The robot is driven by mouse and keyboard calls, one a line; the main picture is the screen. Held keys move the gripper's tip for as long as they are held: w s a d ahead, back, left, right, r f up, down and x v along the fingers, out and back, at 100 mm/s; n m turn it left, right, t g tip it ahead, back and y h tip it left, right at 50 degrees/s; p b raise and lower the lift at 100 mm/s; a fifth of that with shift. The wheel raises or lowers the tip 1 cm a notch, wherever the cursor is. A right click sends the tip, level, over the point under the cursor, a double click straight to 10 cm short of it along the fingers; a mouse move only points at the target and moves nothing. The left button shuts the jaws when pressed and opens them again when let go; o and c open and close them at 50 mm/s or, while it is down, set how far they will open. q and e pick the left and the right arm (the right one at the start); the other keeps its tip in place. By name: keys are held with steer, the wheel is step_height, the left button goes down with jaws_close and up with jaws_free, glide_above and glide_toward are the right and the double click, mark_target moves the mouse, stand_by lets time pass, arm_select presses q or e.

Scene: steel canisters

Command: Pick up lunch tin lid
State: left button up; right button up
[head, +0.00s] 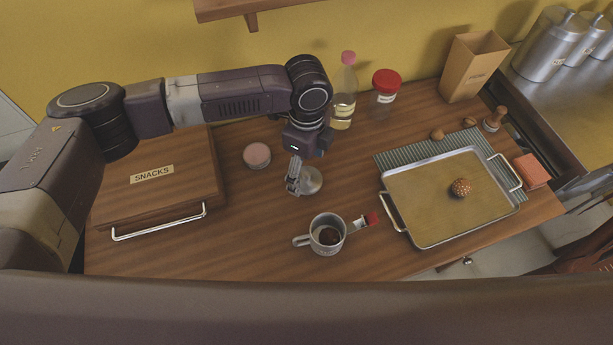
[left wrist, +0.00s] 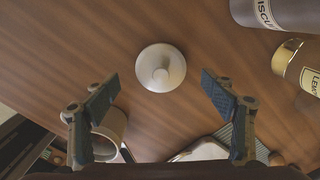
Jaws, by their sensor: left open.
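The lunch tin lid appears to be the round pale metal disc with a central knob (head: 312,182) on the wooden table, partly hidden by my left gripper. It lies flat, knob up, in the left wrist view (left wrist: 172,80). My left gripper (head: 296,184) points down over it with its fingers spread. In the left wrist view the open fingers (left wrist: 160,84) stand to either side of the lid, with nothing between them touching it. My right gripper is in neither view.
A metal mug (head: 328,236) with dark contents stands close in front. A steel-rimmed tray (head: 420,243) lies to the right. A pink round tin (head: 257,154) and a SNACKS box (head: 165,200) are left. A bottle (head: 344,95) and red-lidded jar (head: 385,93) stand behind.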

mark_target(307, 179)
arm_select(q)
step_height(307, 179, down, 2)
steer(key=shift+w+f, duration=0.1)
steer(key=shift+f, duration=0.35)
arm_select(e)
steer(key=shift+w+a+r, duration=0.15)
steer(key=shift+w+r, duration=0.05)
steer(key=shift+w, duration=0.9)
arm_select(q)
steer(key=shift+c, duration=0.7)
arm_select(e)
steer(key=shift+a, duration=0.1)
arm_select(q)
steer(key=c, duration=1)
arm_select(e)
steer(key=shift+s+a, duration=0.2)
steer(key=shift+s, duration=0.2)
arm_select(q)
steer(key=shift+r, duration=0.15)
